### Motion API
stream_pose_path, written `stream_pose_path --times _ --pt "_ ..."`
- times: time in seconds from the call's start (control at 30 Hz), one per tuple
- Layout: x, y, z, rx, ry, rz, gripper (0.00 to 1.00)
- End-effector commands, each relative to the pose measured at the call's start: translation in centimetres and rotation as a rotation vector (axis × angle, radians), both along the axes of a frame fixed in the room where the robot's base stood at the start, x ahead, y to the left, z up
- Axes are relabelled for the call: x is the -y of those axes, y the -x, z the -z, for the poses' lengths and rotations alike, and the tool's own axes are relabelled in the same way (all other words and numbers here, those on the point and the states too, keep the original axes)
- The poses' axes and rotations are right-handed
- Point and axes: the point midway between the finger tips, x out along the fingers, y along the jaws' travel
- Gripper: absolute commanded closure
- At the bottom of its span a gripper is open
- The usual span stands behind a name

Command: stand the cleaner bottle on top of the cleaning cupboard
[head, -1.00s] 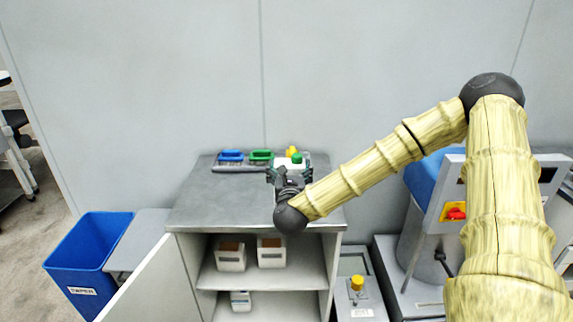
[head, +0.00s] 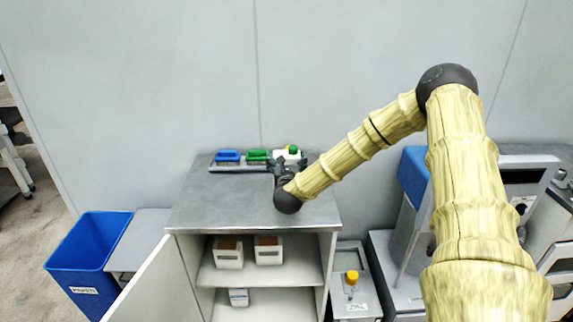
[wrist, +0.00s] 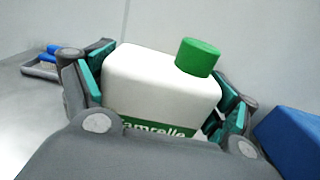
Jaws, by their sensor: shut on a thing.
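The cleaner bottle (wrist: 150,80) is white with a green cap and a green label, and it fills the middle of the wrist view. My gripper (wrist: 163,95) is shut on it, with one teal-padded finger on each side. In the head view the bottle (head: 282,153) shows just beyond my gripper (head: 284,164), over the back right of the grey top of the cleaning cupboard (head: 225,208). The bottle's lower part is hidden by my gripper, so I cannot tell whether its base touches the top.
A tray with a blue brush (head: 228,156) and a green brush (head: 257,155) lies at the back, left of the bottle. The cupboard door (head: 140,285) hangs open. White boxes (head: 229,258) stand on the shelves. A blue bin (head: 88,250) is at left. The cupboard top's front is clear.

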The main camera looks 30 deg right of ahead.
Motion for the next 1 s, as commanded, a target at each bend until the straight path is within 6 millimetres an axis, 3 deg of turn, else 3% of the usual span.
stream_pose_path --times 0.33,0.83,0.87,0.9,1.0 --pt "-0.1 -0.1 2.1 0.003 0.001 -0.002 0.84" --pt "-0.1 -0.1 2.7 0.004 0.0 -0.001 0.84" --pt "-0.1 0.0 2.8 0.001 -0.001 -0.001 0.09" --pt "-0.1 0.0 2.8 0.0 0.0 -0.001 0.02" --pt "-0.1 0.0 2.8 0.0 0.0 -0.001 0.0"
